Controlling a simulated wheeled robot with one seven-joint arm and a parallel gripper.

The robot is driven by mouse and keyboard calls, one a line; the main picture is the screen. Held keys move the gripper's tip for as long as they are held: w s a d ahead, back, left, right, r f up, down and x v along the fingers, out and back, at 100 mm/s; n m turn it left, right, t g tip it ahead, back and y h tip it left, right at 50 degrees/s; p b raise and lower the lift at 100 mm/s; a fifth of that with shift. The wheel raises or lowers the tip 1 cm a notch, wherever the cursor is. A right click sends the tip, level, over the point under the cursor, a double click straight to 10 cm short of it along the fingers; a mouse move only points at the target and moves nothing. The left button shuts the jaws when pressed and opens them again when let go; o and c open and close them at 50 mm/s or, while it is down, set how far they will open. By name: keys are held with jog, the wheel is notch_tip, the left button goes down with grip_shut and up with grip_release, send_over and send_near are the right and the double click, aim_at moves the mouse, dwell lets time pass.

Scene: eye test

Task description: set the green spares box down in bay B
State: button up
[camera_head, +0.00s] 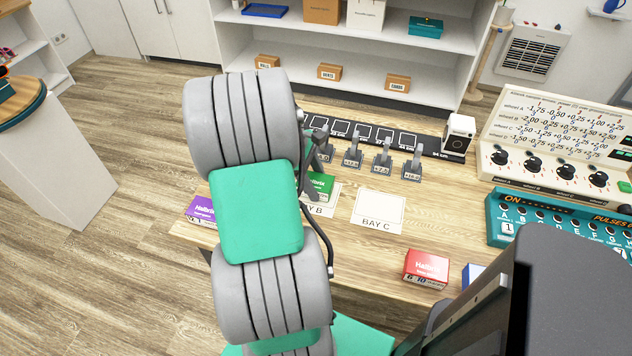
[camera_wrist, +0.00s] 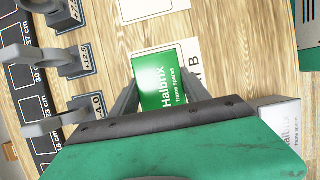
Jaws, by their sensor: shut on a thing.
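The green spares box (camera_wrist: 160,84) is between the two fingers of my gripper (camera_wrist: 160,90), which is shut on it. The box lies over the bay B card (camera_wrist: 196,62), whose white border shows beyond it and whose "B" shows beside it. I cannot tell whether the box touches the card or hangs just above it. In the head view the green box (camera_head: 321,186) shows right of my arm, which hides part of it and the left part of the bay B card (camera_head: 318,211).
The empty bay C card (camera_head: 378,212) lies to the right. A purple box (camera_head: 201,209) is at the left, a red box (camera_head: 427,268) near the front edge. Grey numbered holders (camera_head: 382,160) stand behind the cards, before a black strip (camera_head: 432,146).

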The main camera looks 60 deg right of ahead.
jog(key=o, duration=1.5)
jog(key=shift+f, duration=0.15)
jog(key=shift+c, duration=0.2)
jog(key=d+p+v, duration=0.1)
jog(key=p+v, duration=0.3)
jog(key=v, duration=0.8)
jog(key=w+a+r+t+h, duration=0.2)
jog(key=w+a, duration=0.6)
jog(key=a, duration=0.2)
jog(key=w+a+t+y, duration=0.1)
jog(key=a+t, duration=0.1)
jog(key=a, duration=1.2)
jog(key=w+a+f+m+t+y, duration=0.1)
jog(key=a+t, duration=0.2)
jog(key=a, duration=1.1)
jog(key=shift+w+m+y, duration=0.15)
jog(key=shift+m+y, duration=0.15)
